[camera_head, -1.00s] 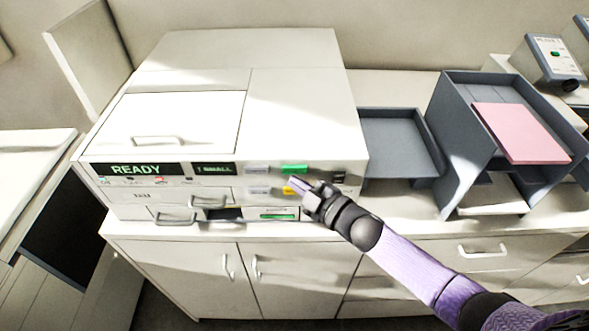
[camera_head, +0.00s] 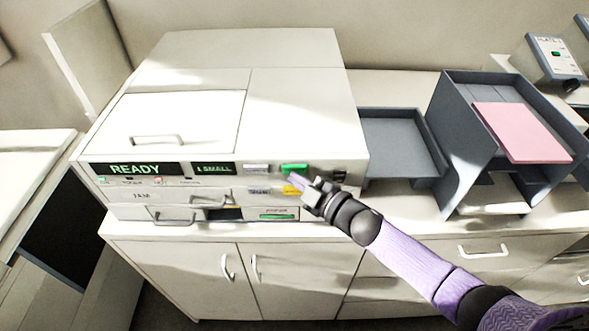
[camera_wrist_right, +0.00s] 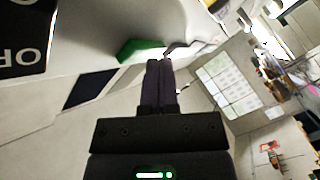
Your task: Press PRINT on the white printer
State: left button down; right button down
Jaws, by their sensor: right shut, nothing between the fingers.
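The white printer (camera_head: 300,110) stands on a cabinet counter, its front panel facing me. Its displays read READY (camera_head: 135,169) and SMALL (camera_head: 213,169). A green button (camera_head: 294,169) sits on the right of the panel, with a grey button (camera_head: 256,169) to its left and a yellow one (camera_head: 290,189) below. My right gripper (camera_head: 294,180) is shut and empty, its tips close to the panel by the green and yellow buttons. In the right wrist view, the green button (camera_wrist_right: 140,50) lies just beyond the shut fingers (camera_wrist_right: 160,66); contact cannot be told. My left gripper is not in view.
A grey tray (camera_head: 440,160) adjoins the printer's right side. Further right stands a grey stand (camera_head: 455,130) with a pink sheet (camera_head: 520,132) on it. Drawer handles (camera_head: 180,217) protrude below the panel. White cabinets (camera_head: 190,275) fill the space underneath.

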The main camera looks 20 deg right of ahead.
jog(key=shift+w+d, duration=0.15)
jog(key=shift+w, duration=0.2)
dwell(0.3)
jog(key=shift+s, duration=0.1)
jog(key=shift+s+a+p, duration=0.25)
jog(key=shift+s+p, duration=0.1)
jog(key=shift+s, duration=0.4)
jog(key=s+p, duration=0.1)
jog(key=s, duration=0.1)
jog(key=s+a+p, duration=0.1)
jog(key=s, duration=0.1)
jog(key=shift+s+a, duration=0.2)
jog(key=shift+s, duration=0.2)
dwell(0.5)
